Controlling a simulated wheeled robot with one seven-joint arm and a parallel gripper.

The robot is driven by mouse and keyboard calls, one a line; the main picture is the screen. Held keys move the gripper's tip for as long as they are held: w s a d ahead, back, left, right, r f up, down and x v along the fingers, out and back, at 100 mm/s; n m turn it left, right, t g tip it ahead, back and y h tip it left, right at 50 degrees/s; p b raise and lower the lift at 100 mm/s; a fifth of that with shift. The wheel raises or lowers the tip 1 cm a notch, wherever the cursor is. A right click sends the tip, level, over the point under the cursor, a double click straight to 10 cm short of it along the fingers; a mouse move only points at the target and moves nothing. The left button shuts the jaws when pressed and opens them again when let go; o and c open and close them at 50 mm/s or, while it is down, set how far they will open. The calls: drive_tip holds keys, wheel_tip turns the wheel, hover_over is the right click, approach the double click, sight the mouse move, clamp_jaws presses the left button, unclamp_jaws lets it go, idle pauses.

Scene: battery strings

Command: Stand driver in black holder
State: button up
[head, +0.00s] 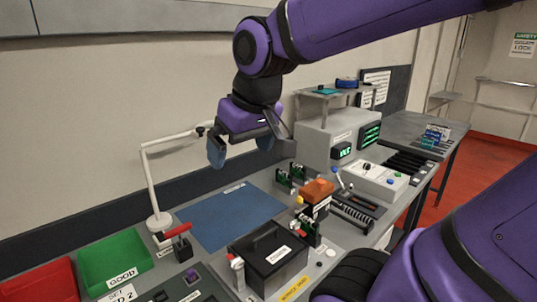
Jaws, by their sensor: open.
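My gripper (241,149) is open and empty, pointing down above the blue mat (230,216) with clear air under it. I cannot pick out the driver with certainty. A red-handled item (177,232) stands at the left front, beside the lamp base, and it is too small to name surely. The black holder is not clear either. A dark rack-like tray (357,211) lies right of the orange-topped block, and I cannot tell whether it is the holder.
A black battery box (268,258) stands at the front middle, with an orange-topped block (318,190) behind it. Green (113,262) and red (38,284) bins sit at left. A white lamp post (150,185) rises beside the mat. A grey tester (338,138) stands behind. The mat is bare.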

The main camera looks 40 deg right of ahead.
drive_tip(key=s, duration=0.6)
drive_tip(key=shift+s+d+r+t, duration=0.15)
drive_tip(key=shift+d+t, duration=0.2)
drive_tip(key=shift+t, duration=0.05)
